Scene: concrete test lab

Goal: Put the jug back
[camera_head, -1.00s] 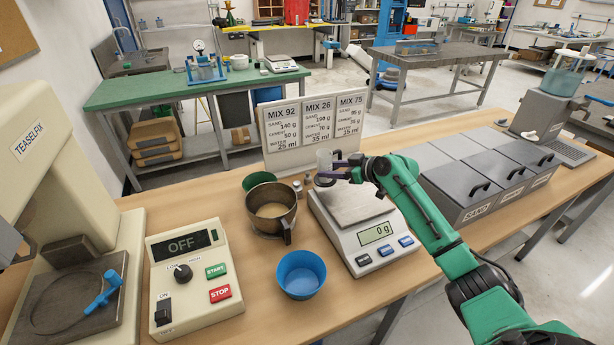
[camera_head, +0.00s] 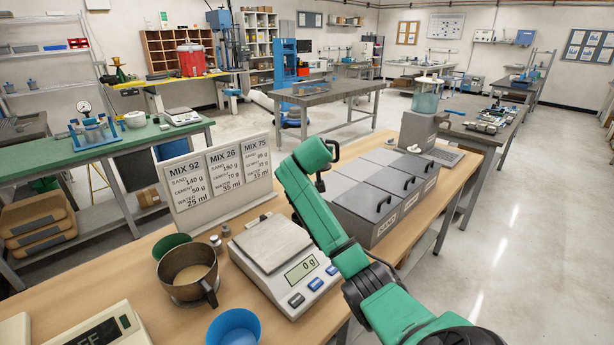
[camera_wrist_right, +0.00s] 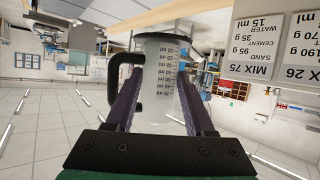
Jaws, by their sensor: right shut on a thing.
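The jug (camera_wrist_right: 160,60) is a clear measuring jug with ml marks and a black handle on its left in the right wrist view. My right gripper (camera_wrist_right: 158,88) has its two dark fingers on either side of the jug and is shut on it. In the head view my right arm's green links hide the gripper and most or all of the jug. A black loop (camera_head: 334,150) shows just past the arm's end; I cannot tell surely whether it is the jug's handle. My left gripper is in neither view.
The scale (camera_head: 282,260) reads 0 g, its plate empty. Left of it stand a mixing bowl (camera_head: 188,270), a blue bowl (camera_head: 234,330) and the mix board (camera_head: 218,185). Lidded grey bins (camera_head: 385,190) stand right of my arm. A grey stand with a teal container (camera_head: 424,110) is beyond them.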

